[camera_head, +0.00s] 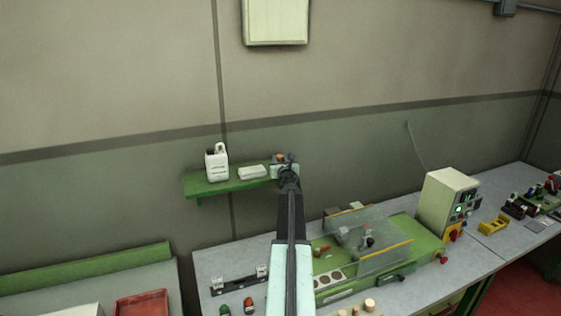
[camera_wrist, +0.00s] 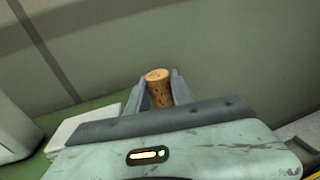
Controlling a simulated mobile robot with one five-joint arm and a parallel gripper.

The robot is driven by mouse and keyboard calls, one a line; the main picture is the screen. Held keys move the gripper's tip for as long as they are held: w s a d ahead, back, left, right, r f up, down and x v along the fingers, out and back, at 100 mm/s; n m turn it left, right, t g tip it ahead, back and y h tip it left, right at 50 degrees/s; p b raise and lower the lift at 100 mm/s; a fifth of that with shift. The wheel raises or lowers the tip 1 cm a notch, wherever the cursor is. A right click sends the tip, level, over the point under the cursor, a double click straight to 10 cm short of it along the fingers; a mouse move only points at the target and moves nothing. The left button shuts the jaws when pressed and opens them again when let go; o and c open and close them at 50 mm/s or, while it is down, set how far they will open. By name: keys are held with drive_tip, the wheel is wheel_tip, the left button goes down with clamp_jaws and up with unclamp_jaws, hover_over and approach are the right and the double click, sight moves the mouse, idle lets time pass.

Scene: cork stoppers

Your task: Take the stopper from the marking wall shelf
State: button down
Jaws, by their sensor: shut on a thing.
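A cork stopper (camera_wrist: 159,88) stands upright between the two fingers of my gripper (camera_wrist: 159,92) in the wrist view. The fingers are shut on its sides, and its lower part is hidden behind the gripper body. In the head view the green wall shelf (camera_head: 222,186) is fixed to the wall, and my gripper (camera_head: 284,165) is at its right end. A small brown-orange bit by the gripper there is too small to make out clearly. I cannot tell whether the stopper touches the shelf.
A white jug (camera_head: 216,164) and a white flat block (camera_head: 252,172) stand on the shelf, left of my gripper. Below is a grey bench with a green machine (camera_head: 400,262) and a clear guard. A control box (camera_head: 446,206) stands to the right.

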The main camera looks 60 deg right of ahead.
wheel_tip(320, 180, up, 2)
drive_tip(key=shift+r+p, duration=0.1)
drive_tip(key=shift+p, duration=0.5)
drive_tip(key=s+a, duration=0.3)
drive_tip(key=s, duration=0.4)
drive_tip(key=s+a, duration=0.4)
drive_tip(key=s, duration=0.3)
drive_tip(key=shift+s+a+r, duration=0.2)
drive_tip(key=shift+r, duration=0.05)
